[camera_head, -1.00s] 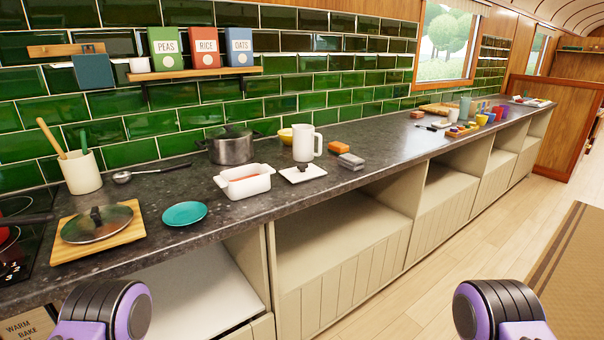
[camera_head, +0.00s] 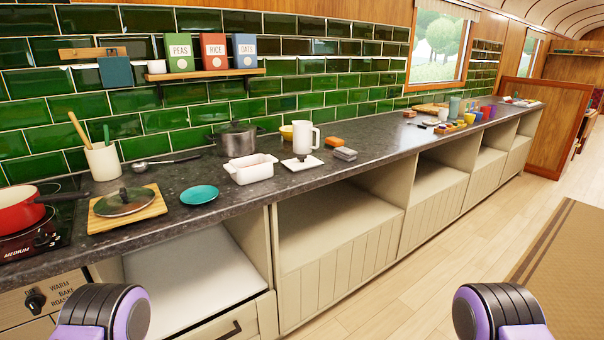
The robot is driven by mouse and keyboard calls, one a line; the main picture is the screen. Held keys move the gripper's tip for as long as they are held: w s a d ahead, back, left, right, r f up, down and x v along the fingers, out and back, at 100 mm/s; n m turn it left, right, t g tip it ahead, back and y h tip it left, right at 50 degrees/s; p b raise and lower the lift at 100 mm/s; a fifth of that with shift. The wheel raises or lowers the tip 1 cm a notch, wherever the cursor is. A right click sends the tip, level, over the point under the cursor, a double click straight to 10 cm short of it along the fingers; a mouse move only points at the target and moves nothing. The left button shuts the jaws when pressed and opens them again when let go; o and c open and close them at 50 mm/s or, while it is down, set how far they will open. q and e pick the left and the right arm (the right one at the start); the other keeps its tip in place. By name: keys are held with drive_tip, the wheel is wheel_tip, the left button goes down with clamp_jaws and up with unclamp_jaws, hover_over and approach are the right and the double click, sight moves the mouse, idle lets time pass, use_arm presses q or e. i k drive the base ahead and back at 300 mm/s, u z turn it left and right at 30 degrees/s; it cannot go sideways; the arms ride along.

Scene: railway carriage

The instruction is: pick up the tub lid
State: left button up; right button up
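A dark pot (camera_head: 232,139) stands behind the tub. A wooden board (camera_head: 104,221) with a glass pan lid (camera_head: 123,202) and a red pan (camera_head: 21,211) are at the left. Orange and grey blocks (camera_head: 344,154) lie right of the jug. Open shelves (camera_head: 330,226) lie below the counter.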

sight(303, 161)
drive_tip(key=z, duration=1.1)
drive_tip(key=i, duration=0.9)
drive_tip(key=u, duration=0.25)
